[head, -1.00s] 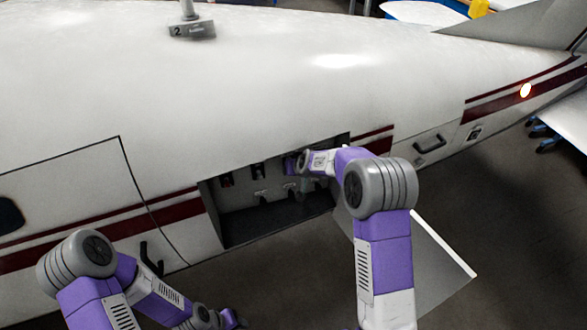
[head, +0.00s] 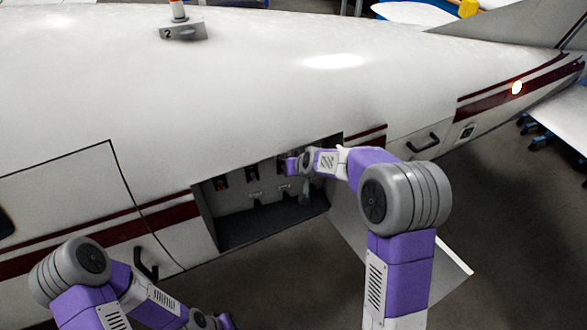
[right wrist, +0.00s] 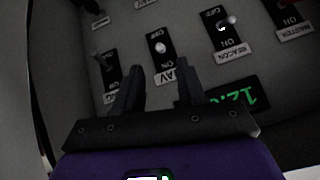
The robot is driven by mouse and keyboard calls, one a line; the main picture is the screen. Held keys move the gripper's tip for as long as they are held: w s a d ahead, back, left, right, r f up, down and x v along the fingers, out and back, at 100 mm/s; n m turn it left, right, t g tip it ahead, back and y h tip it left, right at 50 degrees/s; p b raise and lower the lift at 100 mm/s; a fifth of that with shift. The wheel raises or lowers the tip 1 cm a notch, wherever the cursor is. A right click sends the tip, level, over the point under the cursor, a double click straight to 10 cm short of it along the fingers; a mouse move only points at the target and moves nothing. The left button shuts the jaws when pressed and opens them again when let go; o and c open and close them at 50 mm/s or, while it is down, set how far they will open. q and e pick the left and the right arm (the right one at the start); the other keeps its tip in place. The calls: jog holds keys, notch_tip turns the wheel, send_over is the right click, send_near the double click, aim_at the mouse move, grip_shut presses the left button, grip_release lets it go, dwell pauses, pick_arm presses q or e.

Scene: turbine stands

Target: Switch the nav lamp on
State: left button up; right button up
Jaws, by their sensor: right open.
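In the head view the right hand (head: 293,165) is inside the open bay (head: 255,230) in the aircraft's side. My left gripper (head: 222,321) is at the bottom edge, its fingers not clear.
The beacon switch (right wrist: 229,21) and master label (right wrist: 295,31) lie to the right, other switches (right wrist: 110,65) to the left. A green display (right wrist: 236,98) is beside the right finger. A lamp (head: 516,88) glows near the tail. An open door panel (head: 375,250) hangs below the bay.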

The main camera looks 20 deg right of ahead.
jog(key=s+a+f+g+b, duration=0.1)
jog(key=s+f+b, duration=0.2)
jog(key=f, duration=0.6)
jog(key=s+f+g+b, duration=0.1)
jog(key=s+f+b, duration=0.25)
jog(key=f, duration=0.65)
jog(key=s+a+f+g+y+b, duration=0.1)
jog(key=s+a+f+b, duration=0.2)
jog(key=s+f, duration=0.5)
jog(key=s+a+f+g+y+b, duration=0.1)
jog(key=s+a+f+g+b, duration=0.1)
jog(key=s+f+b, duration=0.3)
jog(key=s+a+f+m+g+y+b, duration=0.1)
jog(key=s+a+f+g+b, duration=0.1)
jog(key=s+f, duration=1.1)
jog(key=shift+s+a+f+b, duration=0.15)
jog(key=shift+a+f+b, duration=0.2)
jog(key=shift+a+b, duration=0.55)
